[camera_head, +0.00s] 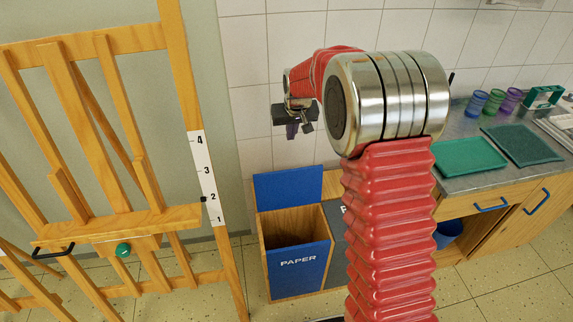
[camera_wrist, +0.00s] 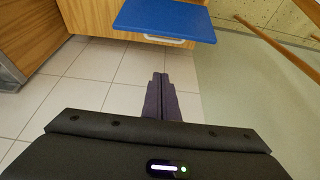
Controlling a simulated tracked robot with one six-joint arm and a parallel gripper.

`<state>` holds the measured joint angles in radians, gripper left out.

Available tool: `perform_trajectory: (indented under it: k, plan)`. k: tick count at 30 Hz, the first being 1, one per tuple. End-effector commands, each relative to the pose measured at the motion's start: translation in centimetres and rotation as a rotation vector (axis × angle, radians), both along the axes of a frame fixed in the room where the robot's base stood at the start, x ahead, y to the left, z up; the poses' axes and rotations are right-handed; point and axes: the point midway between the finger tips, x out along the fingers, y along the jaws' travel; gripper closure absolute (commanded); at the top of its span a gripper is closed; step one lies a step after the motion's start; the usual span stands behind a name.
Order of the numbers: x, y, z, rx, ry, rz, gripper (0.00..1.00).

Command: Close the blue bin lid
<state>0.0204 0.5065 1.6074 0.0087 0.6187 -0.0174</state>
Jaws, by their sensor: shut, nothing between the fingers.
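The blue bin lid (camera_head: 288,187) stands raised at the back of the open wooden bin with the blue front marked PAPER (camera_head: 297,266). The bin's inside shows from above. In the wrist view the blue lid (camera_wrist: 166,18) is at the top, past my fingers, with a pale handle-like strip below its edge. My gripper (camera_head: 293,130) is in the air above the lid in the head view, near the tiled wall. In the wrist view my gripper's dark fingers (camera_wrist: 159,78) are together with nothing between them. They appear apart from the lid.
A dark grey bin (camera_head: 339,262) stands right of the blue one, partly hidden by my red arm. A wooden easel (camera_head: 120,222) stands at the left. A counter with green trays (camera_head: 457,157) and several coloured cups (camera_head: 493,102) is at the right. A blue bucket (camera_head: 449,233) sits below it.

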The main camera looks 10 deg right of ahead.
Motion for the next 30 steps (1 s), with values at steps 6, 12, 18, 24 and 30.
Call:
perform_trajectory:
  k: [6, 12, 18, 24, 30]
  plan:
    - [3.7, -0.1, -5.8, 0.001, 0.014, -0.001, 1.00]
    - [5.6, -0.2, -9.5, 0.000, 0.018, -0.002, 1.00]
    - [6.1, -0.2, -10.3, 0.000, 0.018, -0.002, 1.00]
    - [6.1, -0.2, -10.3, 0.000, 0.018, -0.002, 1.00]
    - [6.2, -0.2, -10.8, 0.001, 0.019, -0.002, 1.00]
